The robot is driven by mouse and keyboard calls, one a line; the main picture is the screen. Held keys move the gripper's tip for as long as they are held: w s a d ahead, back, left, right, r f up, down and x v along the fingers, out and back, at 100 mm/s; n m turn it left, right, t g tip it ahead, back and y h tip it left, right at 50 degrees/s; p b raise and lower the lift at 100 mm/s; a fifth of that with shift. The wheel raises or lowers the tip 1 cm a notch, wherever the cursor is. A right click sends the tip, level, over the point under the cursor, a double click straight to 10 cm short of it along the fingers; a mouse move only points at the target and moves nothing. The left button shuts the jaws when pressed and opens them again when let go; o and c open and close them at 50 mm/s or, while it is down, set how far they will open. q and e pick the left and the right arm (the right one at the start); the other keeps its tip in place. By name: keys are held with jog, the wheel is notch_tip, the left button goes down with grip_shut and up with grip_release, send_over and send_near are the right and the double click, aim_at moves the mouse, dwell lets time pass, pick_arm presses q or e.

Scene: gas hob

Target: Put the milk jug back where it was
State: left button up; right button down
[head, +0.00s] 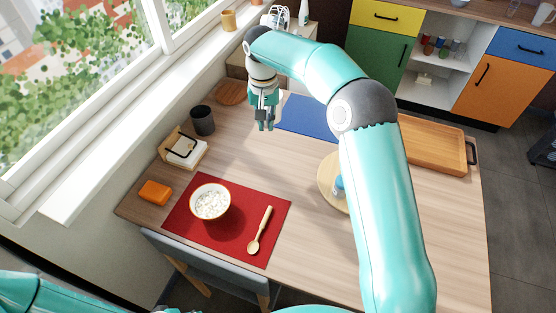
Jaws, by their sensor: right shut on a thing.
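My right gripper (266,126) hangs over the far part of the wooden table, its fingers pointing down. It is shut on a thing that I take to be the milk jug. The jug's outline cannot be made out; a small pale patch (281,98) shows at the gripper's right side, close to the blue mat (312,117). I cannot tell whether the jug touches the table. My left gripper is out of view; only part of my left arm shows at the bottom left.
A bowl (210,202) of white food and a wooden spoon (260,230) lie on a red mat (187,230). A dark cup (203,121), napkin holder (186,151), orange block (155,193) and round coaster (231,92) line the window side. A wooden tray (432,146) is at right.

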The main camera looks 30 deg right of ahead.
jog(key=shift+w+d+r+m+b, duration=0.25)
jog(key=shift+d+r+m+b, duration=0.1)
jog(key=shift+r, duration=0.15)
jog(key=shift+w+d+r+m+b, duration=0.25)
jog(key=shift+r+m, duration=0.1)
jog(key=shift+r, duration=0.1)
jog(key=shift+f, duration=0.1)
notch_tip(320, 180, down, 19)
jog(key=shift+f+p, duration=0.1)
jog(key=shift+p, duration=0.5)
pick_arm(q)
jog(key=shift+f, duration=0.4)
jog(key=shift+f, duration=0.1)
pick_arm(e)
jog(key=shift+f, duration=0.15)
jog(key=c, duration=1.2)
grip_release()
